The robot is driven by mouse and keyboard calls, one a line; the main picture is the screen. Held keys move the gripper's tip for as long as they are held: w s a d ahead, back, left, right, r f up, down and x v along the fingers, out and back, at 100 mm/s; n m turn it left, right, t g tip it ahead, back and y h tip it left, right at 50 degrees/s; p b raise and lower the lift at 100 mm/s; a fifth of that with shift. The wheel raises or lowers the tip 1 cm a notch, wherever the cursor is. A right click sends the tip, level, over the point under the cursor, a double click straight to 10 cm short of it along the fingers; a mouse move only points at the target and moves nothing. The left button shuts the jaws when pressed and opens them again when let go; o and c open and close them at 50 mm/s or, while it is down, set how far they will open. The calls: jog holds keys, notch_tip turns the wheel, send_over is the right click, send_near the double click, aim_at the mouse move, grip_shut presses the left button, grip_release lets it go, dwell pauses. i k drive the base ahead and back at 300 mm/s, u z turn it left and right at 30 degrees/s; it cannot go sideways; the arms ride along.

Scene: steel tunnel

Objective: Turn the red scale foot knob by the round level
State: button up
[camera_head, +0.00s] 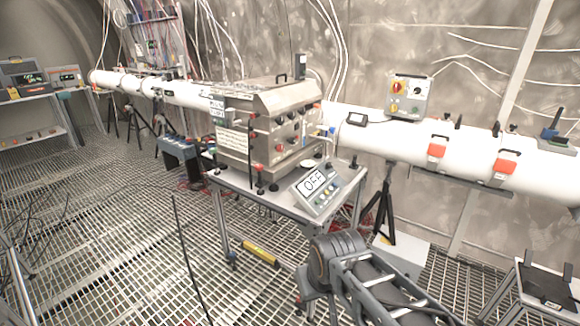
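A scale-like device with a display reading OFF (314,182) sits on the front right of the steel cart (235,181). A small red-topped black post (258,169) stands on the cart to the left of the display. I cannot tell whether it is the scale foot knob. A small pale round disc (310,163) lies behind the display; whether it is the round level is too small to tell. My dark grey arm reaches in from the bottom right, in front of the cart. No gripper fingers show.
A large steel box with red knobs (272,125) fills the back of the cart. A white beam pipe (390,140) runs behind it, with a control box (407,97) on top. A yellow level (260,254) lies low beneath the cart. Grating floor at left is mostly open, crossed by a black cable (186,255).

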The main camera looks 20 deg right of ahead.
aim_at(259, 168)
jog(key=u, duration=0.45)
jog(key=i, duration=0.5)
jog(key=u, duration=0.8)
jog(key=i, duration=1.45)
jog(key=z, duration=1.25)
jog(key=i, duration=0.3)
jog(key=z, duration=0.25)
